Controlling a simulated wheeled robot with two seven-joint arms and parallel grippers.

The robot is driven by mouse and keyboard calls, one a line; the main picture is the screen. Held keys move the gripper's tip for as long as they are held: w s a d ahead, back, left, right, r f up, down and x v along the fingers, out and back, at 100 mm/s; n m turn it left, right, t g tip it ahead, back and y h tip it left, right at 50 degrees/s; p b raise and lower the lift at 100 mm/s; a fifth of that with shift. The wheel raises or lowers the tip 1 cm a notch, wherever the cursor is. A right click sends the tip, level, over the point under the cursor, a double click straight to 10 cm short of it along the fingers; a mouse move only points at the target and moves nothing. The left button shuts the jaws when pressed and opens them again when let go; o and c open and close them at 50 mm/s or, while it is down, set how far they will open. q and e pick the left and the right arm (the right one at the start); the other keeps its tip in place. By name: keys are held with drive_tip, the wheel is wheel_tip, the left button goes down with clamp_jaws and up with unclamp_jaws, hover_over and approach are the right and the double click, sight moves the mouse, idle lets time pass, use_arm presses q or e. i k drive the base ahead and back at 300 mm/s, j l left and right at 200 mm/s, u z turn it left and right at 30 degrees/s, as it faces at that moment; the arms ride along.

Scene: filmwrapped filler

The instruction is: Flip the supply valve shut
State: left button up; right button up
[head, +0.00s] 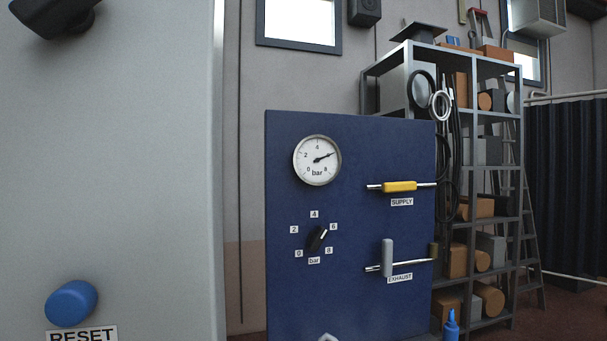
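The supply valve has a yellow handle (399,186) lying horizontal, in line with its thin metal pipe, on the right part of a dark blue panel (350,230). A SUPPLY label (402,202) is just below it. Below, the exhaust valve's grey handle (387,258) stands upright, across its pipe, above an EXHAUST label (400,279). A round pressure gauge (317,160) at the panel's upper left has its needle pointing up and right, near where 6 would be. Neither gripper can be made out in the head view. A small pale tip at the bottom edge is too cut off to identify.
A black knob (317,238) with a number scale points toward 6. A large pale grey surface (120,150) fills the left, with a blue RESET button (71,303). A metal shelf (520,190) with boxes and hoses stands right of the panel. A blue bottle (451,325) shows below.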

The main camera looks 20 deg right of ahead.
sight(411, 186)
drive_tip(key=l+z, duration=0.1)
drive_tip(key=z, duration=0.65)
drive_tip(key=l+z, duration=0.1)
drive_tip(key=z, duration=0.25)
